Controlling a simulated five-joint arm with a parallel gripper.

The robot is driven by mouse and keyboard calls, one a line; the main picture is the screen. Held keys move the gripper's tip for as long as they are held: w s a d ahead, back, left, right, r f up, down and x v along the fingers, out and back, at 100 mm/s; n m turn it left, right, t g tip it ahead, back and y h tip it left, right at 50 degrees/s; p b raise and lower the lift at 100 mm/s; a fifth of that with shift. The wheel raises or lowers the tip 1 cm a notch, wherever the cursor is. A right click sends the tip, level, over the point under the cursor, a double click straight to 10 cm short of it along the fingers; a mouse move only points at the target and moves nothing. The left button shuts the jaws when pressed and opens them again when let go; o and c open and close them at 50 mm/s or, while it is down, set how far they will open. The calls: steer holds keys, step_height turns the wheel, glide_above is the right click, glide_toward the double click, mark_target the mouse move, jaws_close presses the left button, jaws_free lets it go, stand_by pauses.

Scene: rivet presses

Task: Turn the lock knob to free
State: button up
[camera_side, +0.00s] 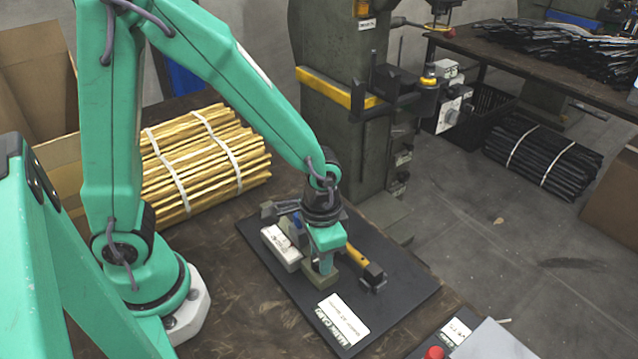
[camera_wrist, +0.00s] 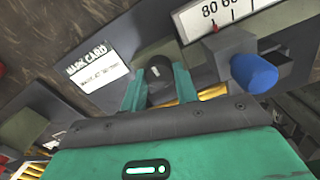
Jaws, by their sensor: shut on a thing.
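The lock knob (camera_wrist: 157,72), dark and rounded with a small white mark on top, sits between my green fingers in the wrist view. My gripper (camera_wrist: 161,88) is shut on it, one finger on each side. In the side view my gripper (camera_side: 325,264) points down onto the small fixture on the black base plate (camera_side: 395,290), and hides the knob there. The lettering for the knob's positions cannot be read.
A blue knob (camera_wrist: 254,73) and a white scale plate (camera_wrist: 235,14) are close beside the gripper. A white mark card (camera_side: 342,318) lies on the base plate. A yellow bar (camera_side: 357,256) lies right of my gripper. A tied yellow bundle (camera_side: 205,165) lies behind.

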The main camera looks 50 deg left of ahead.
stand_by(0.4)
steer(key=o, duration=1)
steer(key=shift+r, duration=0.1)
steer(key=shift+r, duration=3.85)
steer(key=shift+a, duration=0.1)
